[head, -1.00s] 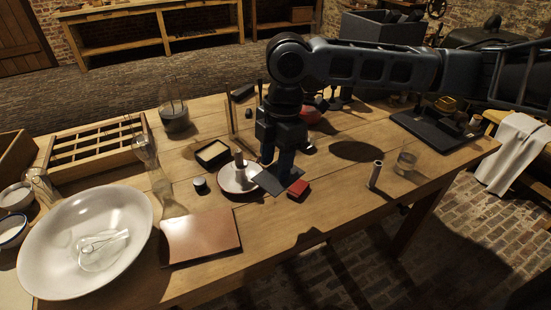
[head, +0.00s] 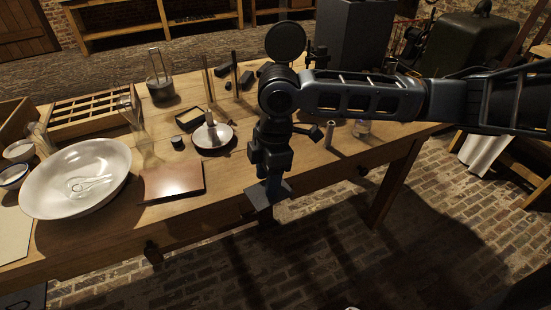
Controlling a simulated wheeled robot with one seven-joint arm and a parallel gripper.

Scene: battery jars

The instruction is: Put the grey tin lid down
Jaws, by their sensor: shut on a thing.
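The grey tin lid (head: 253,205) is a thin, dark, flat square plate. My gripper (head: 270,191) points down and is shut on it, covering part of the lid. The lid shows at the front edge of the wooden table (head: 222,192), partly past the edge in the picture. I cannot tell its height or whether it touches the table. An open dark tin with pale contents (head: 189,119) stands farther back to the left.
A white dish (head: 226,143) with a grey cylinder, a brown plate (head: 172,182) and a wide white basin (head: 40,192) lie to the left. A small upright cylinder (head: 330,135) and a glass (head: 362,128) stand right of my arm. Bare wood lies right of the brown plate.

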